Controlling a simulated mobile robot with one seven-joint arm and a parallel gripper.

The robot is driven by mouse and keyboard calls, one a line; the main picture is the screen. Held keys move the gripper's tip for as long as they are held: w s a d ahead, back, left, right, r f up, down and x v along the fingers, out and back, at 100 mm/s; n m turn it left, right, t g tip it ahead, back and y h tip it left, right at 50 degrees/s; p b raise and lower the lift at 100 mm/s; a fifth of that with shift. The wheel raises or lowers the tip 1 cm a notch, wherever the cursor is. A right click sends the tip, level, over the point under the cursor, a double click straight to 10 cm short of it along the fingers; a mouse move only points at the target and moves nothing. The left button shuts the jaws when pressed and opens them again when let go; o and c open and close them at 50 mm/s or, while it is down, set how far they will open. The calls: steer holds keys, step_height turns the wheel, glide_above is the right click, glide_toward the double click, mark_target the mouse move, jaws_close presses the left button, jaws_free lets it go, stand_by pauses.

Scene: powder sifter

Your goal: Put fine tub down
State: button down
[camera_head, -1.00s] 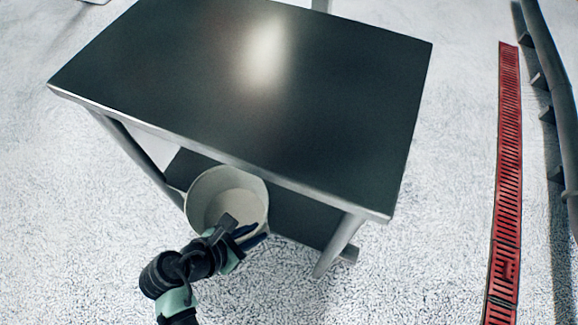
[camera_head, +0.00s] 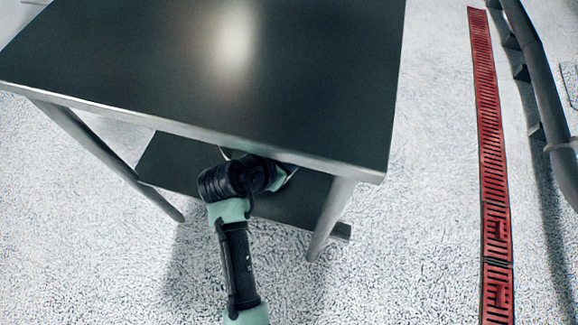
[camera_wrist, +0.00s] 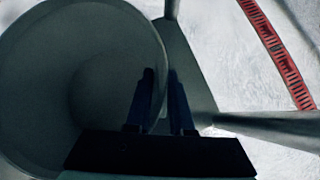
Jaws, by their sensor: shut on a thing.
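The fine tub (camera_wrist: 60,75) is a round pale tub, seen from above in the wrist view, with its rim at the left and middle. My gripper (camera_wrist: 160,90) is shut on the tub's wall, one finger inside and one outside. In the head view my arm reaches under the table top and hides the gripper; only a sliver of the tub's rim shows behind my wrist. The lower shelf (camera_head: 165,165) of the dark metal table (camera_head: 200,75) is below. I cannot tell whether the tub touches the shelf.
The table top is bare, and its front edge overhangs my wrist. A table leg (camera_head: 332,215) stands to the right of my arm, another (camera_head: 110,155) to the left. A red floor grate (camera_head: 490,150) and a grey pipe (camera_head: 540,80) run along the right.

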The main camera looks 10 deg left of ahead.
step_height(320, 180, down, 3)
steer(key=shift+a+r+b, duration=0.1)
steer(key=shift+b, duration=0.7)
steer(key=shift+r, duration=0.1)
steer(key=c, duration=1.2)
jaws_free()
steer(key=shift+f, duration=0.25)
steer(key=o, duration=0.4)
